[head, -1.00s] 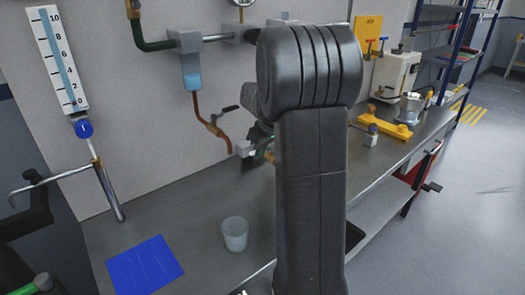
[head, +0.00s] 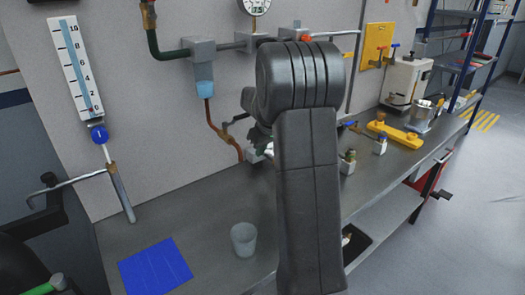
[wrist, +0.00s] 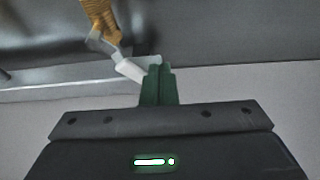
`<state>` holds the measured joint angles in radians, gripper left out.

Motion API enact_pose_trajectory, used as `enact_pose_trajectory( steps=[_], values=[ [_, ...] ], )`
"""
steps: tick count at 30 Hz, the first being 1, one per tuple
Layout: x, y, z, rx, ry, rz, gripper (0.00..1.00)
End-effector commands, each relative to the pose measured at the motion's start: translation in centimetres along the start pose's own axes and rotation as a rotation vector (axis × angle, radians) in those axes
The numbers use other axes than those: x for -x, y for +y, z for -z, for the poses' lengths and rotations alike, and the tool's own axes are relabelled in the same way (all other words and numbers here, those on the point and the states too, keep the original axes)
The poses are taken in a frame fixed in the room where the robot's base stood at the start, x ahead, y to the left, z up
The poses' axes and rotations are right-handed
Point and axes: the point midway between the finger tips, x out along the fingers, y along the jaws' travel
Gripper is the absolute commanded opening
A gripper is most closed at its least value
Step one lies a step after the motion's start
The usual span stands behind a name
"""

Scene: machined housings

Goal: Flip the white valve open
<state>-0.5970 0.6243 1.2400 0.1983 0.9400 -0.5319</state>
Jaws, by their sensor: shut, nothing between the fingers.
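A short white handle (wrist: 132,70), which looks like the white valve's lever, shows in the wrist view. It slants from a grey metal fitting (wrist: 104,42) below a ribbed orange-brown piece (wrist: 97,12). My gripper (wrist: 159,68) has its green fingers together with nothing between them. Their tips are right beside the handle's right end; I cannot tell whether they touch it. In the head view my arm hides most of the gripper and the valve.
The steel bench (head: 210,225) holds a clear cup (head: 244,239) and a blue mat (head: 155,265) at the front left.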

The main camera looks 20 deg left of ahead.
Motion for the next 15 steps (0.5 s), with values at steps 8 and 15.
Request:
enact_pose_trajectory(
  steps=[8,15],
  values=[
    [-0.25,0.53,0.79,0.0,0.001,0.0,0.0],
    [-0.38,0.74,1.03,0.0,0.001,-0.001,0.0]
  ],
)
